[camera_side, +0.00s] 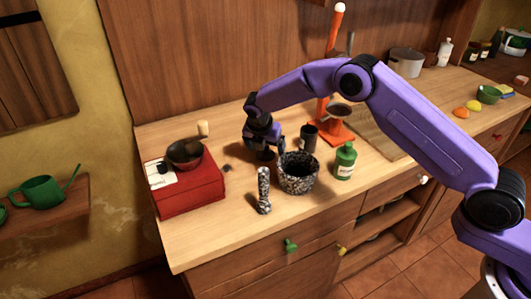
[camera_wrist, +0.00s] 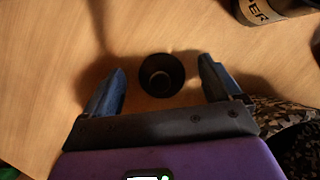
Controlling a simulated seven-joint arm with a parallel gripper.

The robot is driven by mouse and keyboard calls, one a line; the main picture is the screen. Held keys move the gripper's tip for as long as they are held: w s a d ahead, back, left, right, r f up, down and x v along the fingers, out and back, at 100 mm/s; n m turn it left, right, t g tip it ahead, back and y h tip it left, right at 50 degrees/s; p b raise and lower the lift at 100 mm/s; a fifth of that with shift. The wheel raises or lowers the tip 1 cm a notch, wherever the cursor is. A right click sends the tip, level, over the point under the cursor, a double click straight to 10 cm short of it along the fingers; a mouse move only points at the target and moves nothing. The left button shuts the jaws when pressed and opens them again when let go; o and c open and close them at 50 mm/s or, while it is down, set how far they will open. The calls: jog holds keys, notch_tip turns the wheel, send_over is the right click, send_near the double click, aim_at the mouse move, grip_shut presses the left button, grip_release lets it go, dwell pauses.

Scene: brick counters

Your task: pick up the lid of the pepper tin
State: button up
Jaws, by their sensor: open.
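The dark pepper tin (camera_side: 308,138) stands upright on the counter behind the speckled mortar. In the wrist view its pale label, ending in "ER", shows on the tin (camera_wrist: 268,12) at the upper right. A small round dark piece (camera_wrist: 161,75), which looks like its lid, lies on the wood with a paler ring at its centre. My gripper (camera_side: 264,150) is low over the counter, left of the tin and mortar. In the wrist view its open fingers (camera_wrist: 162,64) are on either side of the lid, with a gap on both sides.
The speckled mortar (camera_side: 298,175) is close on the gripper's right, with the pestle (camera_side: 264,190) in front. A green bottle (camera_side: 345,161) stands further right. A red box (camera_side: 190,190) with a dark bowl (camera_side: 184,153) is at the left. An orange stand (camera_side: 334,128) is behind.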

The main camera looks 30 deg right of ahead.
jog(key=c, duration=1.1)
jog(key=shift+c, duration=0.2)
jog(key=shift+r, duration=0.1)
